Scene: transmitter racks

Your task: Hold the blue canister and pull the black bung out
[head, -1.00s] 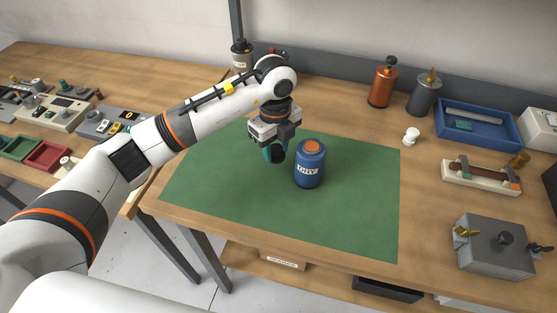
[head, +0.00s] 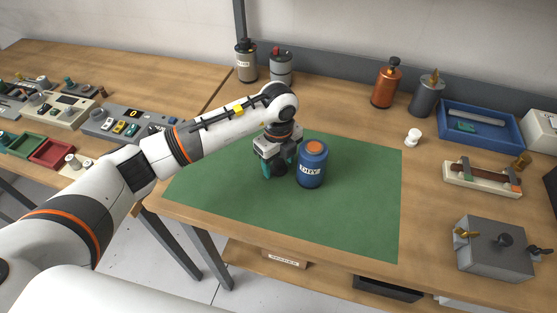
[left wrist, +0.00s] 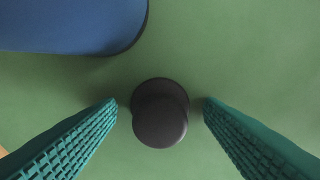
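The blue canister (head: 312,168) stands upright on the green mat (head: 350,215). Its top shows an orange disc with no bung in it. My left gripper (head: 278,172) is low over the mat, just left of the canister, pointing down. In the left wrist view the black bung (left wrist: 160,120) is between the two teal fingers, with a gap on each side, and seems to stand on the mat. The left gripper is open around it. The canister's blue edge (left wrist: 70,22) shows at the upper left there. My right gripper is not in view.
A small white knob-shaped piece (head: 413,137) stands right of the mat. Behind are an orange bottle (head: 385,87) and a dark grey bottle (head: 425,97). A blue tray (head: 480,125) and a grey box (head: 494,248) are at the right. The mat's front and right are clear.

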